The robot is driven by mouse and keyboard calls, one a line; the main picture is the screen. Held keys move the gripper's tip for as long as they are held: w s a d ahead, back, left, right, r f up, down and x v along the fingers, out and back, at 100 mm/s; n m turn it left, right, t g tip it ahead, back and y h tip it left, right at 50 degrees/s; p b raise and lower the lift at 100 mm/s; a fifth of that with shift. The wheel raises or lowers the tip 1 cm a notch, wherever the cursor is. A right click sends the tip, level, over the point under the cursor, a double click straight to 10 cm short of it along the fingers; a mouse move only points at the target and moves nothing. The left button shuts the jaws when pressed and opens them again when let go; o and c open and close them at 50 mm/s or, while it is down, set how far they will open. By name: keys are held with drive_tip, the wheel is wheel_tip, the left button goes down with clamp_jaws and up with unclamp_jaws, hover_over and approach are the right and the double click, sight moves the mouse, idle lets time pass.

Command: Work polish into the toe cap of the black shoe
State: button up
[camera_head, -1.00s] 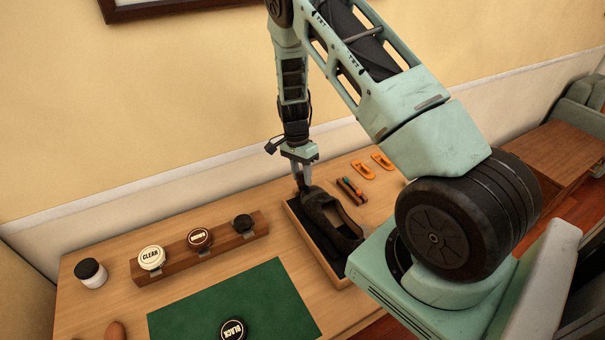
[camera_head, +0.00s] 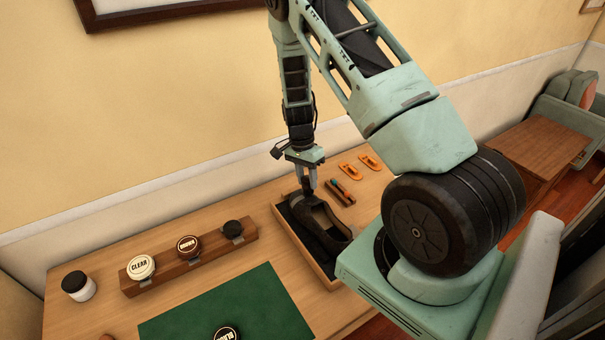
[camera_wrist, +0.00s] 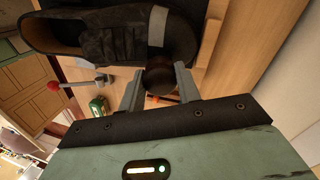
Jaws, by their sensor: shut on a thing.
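The black shoe (camera_head: 327,232) lies in a shallow wooden tray (camera_head: 317,272) near the back of the table, its toe toward the wall. In the wrist view the shoe (camera_wrist: 100,35) fills the top, with a pale grey band across it near the toe cap (camera_wrist: 181,38). My gripper (camera_head: 309,188) points down over the toe end. In the wrist view my gripper (camera_wrist: 161,88) is shut on a dark brown round piece (camera_wrist: 160,79), which is at the toe cap and seems to touch it. The exact contact is hidden.
A wooden rack (camera_head: 190,262) holds the clear tin (camera_head: 141,267), brown tin (camera_head: 188,246) and a dark round item (camera_head: 232,228). A black tin (camera_head: 227,333) sits on the green mat (camera_head: 225,305). A white jar (camera_head: 77,285) stands left; orange pieces (camera_head: 350,169) lie behind the tray.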

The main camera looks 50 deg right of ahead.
drive_tip(key=shift+s+a, duration=0.15)
drive_tip(key=shift+s, duration=0.2)
drive_tip(key=shift+w+a+r+p, duration=0.1)
drive_tip(key=shift+w+a+p, duration=0.15)
drive_tip(key=shift+a, duration=0.75)
drive_tip(key=shift+w+a+p, duration=0.1)
drive_tip(key=shift+w+a, duration=0.25)
drive_tip(key=shift+a, duration=0.65)
drive_tip(key=shift+s+d+r, duration=0.1)
drive_tip(key=shift+s+d, duration=0.15)
drive_tip(key=shift+d, duration=0.75)
drive_tip(key=shift+s+d+r, duration=0.1)
drive_tip(key=shift+s+d, duration=0.1)
drive_tip(key=shift+d, duration=0.8)
drive_tip(key=shift+p+v, duration=1.95)
drive_tip(key=shift+v, duration=1.05)
drive_tip(key=shift+d, duration=0.1)
drive_tip(key=shift+p+v, duration=1.05)
drive_tip(key=shift+v, duration=0.45)
